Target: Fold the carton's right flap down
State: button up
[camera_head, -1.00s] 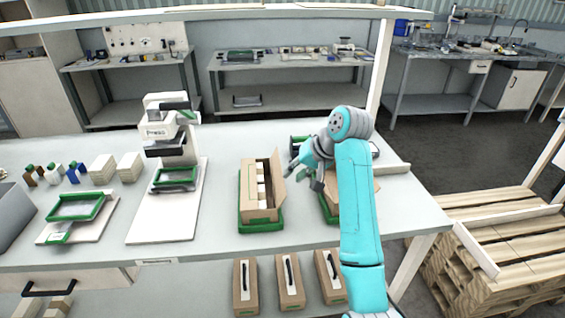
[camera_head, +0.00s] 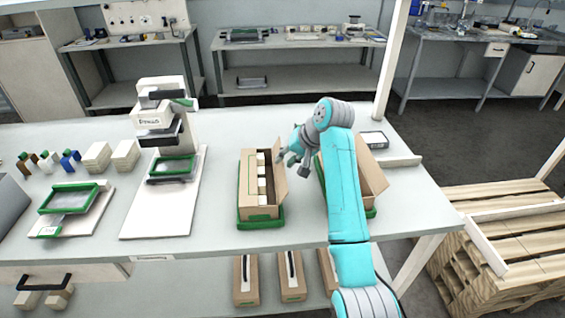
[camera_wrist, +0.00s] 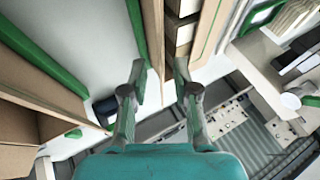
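The brown carton (camera_head: 259,213) stands in a green tray on the bench. Its right flap (camera_head: 279,178) stands up along the right side, and several pale blocks (camera_head: 262,172) show inside. My gripper (camera_head: 284,160) is at the flap's far upper end, just right of it in the head view. In the wrist view my gripper (camera_wrist: 160,78) has its two fingers apart. The flap (camera_wrist: 153,35) runs towards the gap between them, with the pale blocks (camera_wrist: 183,38) beyond it. I cannot tell whether a finger touches the flap.
A second open carton (camera_head: 372,178) stands close on the right, partly behind my arm. A white press (camera_head: 165,125) stands on the left. A flat framed piece (camera_head: 374,139) lies behind the second carton. The bench between the press and the carton is clear.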

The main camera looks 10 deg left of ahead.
aim_at(279, 167)
jog(key=shift+x, duration=1.3)
jog(key=shift+c, duration=0.2)
grip_shut()
